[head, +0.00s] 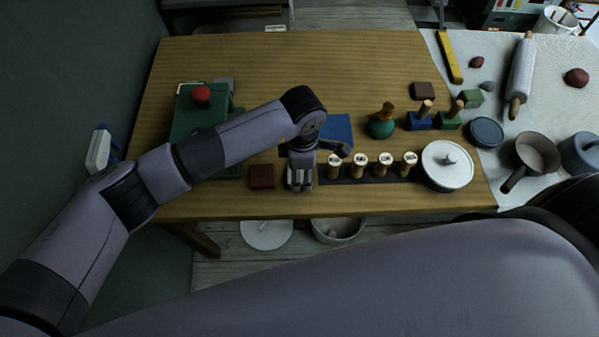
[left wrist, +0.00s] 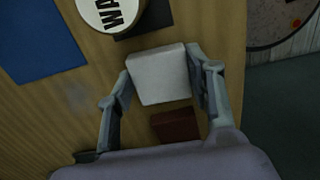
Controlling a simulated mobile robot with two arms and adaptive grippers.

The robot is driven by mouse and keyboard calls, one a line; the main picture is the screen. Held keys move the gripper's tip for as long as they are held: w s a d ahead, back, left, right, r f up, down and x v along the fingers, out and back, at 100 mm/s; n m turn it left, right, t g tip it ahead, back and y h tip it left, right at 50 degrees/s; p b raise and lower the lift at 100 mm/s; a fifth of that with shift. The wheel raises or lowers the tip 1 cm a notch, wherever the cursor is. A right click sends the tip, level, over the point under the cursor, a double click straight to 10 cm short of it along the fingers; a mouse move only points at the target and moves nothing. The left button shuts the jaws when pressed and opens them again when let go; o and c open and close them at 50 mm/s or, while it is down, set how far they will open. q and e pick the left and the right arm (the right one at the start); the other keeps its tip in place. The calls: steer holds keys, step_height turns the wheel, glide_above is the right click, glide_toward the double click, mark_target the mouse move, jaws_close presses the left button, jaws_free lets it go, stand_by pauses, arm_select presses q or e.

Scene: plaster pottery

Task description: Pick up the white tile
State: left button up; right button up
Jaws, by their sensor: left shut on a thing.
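The white tile (left wrist: 160,75) shows in the left wrist view as a pale square slab between the two fingers. My left gripper (left wrist: 160,85) is shut on it, one finger at each side. In the head view my left gripper (head: 299,183) points down near the front edge of the wooden table, between a dark red tile and a row of stamps. There the tile is mostly hidden by the fingers. I cannot tell whether the tile touches the table. My right gripper is not in view.
A dark red tile (head: 262,176) lies just left of the gripper. The stamps stand in a dark rack (head: 345,180) just right. A blue tile (head: 337,128) lies behind. A green box (head: 190,121) with a red knob stands left. A white lidded pot (head: 447,166) stands right.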

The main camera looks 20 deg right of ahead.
arm_select(q)
steer(key=c, duration=0.4)
